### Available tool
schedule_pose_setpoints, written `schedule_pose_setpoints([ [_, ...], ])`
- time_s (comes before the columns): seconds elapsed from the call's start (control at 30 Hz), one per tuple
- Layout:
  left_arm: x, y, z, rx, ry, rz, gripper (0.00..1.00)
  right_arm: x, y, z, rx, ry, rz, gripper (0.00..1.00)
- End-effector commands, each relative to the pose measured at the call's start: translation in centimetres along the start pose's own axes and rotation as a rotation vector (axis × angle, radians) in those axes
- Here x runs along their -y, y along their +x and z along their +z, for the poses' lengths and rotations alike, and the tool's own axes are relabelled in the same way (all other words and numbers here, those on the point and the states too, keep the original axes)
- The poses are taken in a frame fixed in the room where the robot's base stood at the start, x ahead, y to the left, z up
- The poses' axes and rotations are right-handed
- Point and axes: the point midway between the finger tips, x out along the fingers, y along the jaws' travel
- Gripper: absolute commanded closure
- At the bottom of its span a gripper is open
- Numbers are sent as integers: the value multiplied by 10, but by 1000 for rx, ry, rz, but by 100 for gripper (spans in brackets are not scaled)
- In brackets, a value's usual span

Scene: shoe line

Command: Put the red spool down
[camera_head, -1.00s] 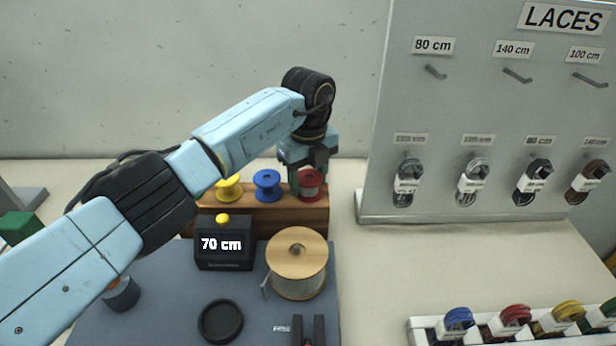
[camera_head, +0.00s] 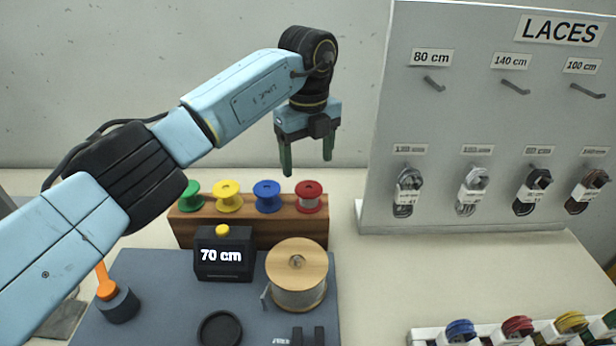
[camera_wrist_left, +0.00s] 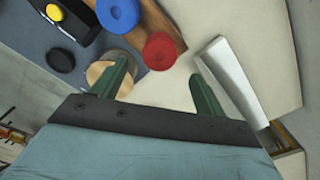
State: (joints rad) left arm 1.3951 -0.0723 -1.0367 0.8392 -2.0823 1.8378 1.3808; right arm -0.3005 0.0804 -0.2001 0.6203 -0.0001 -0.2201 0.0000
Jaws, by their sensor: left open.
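The red spool (camera_head: 308,197) stands at the right end of the wooden rack (camera_head: 250,232), beside the blue spool (camera_head: 267,196), yellow spool (camera_head: 227,196) and green spool (camera_head: 189,196). My left gripper (camera_head: 307,172) is open and empty, above and apart from the red spool. In the left wrist view the red spool (camera_wrist_left: 160,51) lies beyond the two open green fingers (camera_wrist_left: 160,84). The blue spool (camera_wrist_left: 118,14) is next to it. My right gripper is not clearly in view.
A large wooden spool (camera_head: 297,275) and a black display reading 70 cm (camera_head: 222,256) stand on the dark mat (camera_head: 165,285) before the rack. The laces board (camera_head: 480,120) rises at the right. A white tray (camera_head: 440,334) holds several coils at the front right.

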Motion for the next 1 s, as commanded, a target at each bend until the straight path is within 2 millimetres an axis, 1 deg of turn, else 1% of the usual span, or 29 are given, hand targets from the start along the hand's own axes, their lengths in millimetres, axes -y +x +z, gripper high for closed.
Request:
schedule_pose_setpoints([
  [0.03, 0, -11, 0, 3, -1, -1, 27, 0, 0, 0, 0, 0, 0, 100],
  [0.1, 0, -21, 0, 2, -1, -1, 27, 0, 0, 0, 0, 0, 1, 100],
  [0.2, 0, -32, 0, 2, -1, 0, 27, 0, 0, 0, 0, 0, 1, 100],
  [0.3, 0, -37, 0, 0, 0, 1, 27, 0, 0, 0, 0, 0, 1, 100],
  [1.0, 0, -38, 0, 0, 0, 1, 27, 0, 0, 0, -1, 0, 1, 100],
])
